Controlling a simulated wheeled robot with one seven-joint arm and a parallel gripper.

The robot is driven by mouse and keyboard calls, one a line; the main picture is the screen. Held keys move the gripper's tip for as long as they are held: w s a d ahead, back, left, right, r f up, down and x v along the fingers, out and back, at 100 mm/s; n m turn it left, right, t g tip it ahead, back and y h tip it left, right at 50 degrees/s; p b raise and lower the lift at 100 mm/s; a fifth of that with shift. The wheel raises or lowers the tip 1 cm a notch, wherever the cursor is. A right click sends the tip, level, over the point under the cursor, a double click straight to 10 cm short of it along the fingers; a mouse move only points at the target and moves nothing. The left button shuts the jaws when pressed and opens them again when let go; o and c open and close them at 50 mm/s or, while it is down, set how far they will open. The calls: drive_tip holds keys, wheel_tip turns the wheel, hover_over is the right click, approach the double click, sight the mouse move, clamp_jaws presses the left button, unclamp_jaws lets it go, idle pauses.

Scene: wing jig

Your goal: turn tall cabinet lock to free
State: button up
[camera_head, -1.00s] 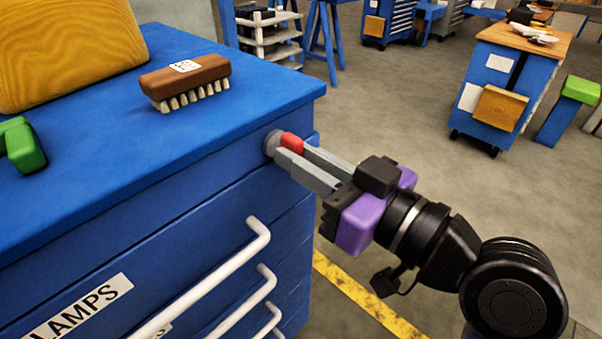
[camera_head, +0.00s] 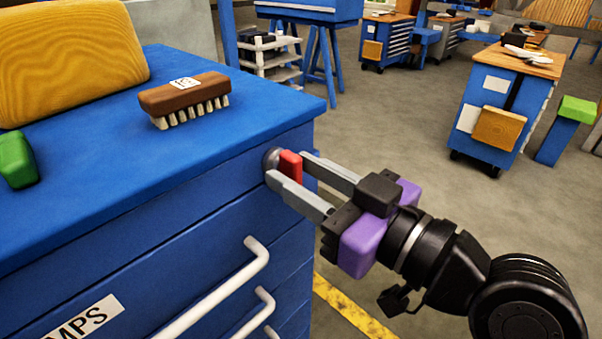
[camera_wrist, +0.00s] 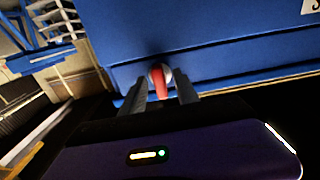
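The lock is a red knob (camera_head: 290,165) on a round grey base (camera_head: 271,158), on the blue cabinet's (camera_head: 150,190) front near its top right corner. My gripper (camera_head: 287,168) is at the lock, with one finger on each side of the red knob. In the wrist view the red knob (camera_wrist: 160,86) stands between the two finger tips (camera_wrist: 160,88), with gaps visible beside it. The fingers are apart and do not appear to press on the knob. The knob's far side is partly hidden.
A brush (camera_head: 185,98), a yellow block (camera_head: 70,60) and a green object (camera_head: 17,160) lie on the cabinet top. White drawer handles (camera_head: 225,290) stick out below the lock. Open floor (camera_head: 400,130) lies to the right, with a workbench (camera_head: 505,95) farther back.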

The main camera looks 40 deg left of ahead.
drive_tip(key=shift+d, duration=0.1)
drive_tip(key=d, duration=0.7)
drive_tip(key=shift+s+d, duration=0.3)
idle(0.3)
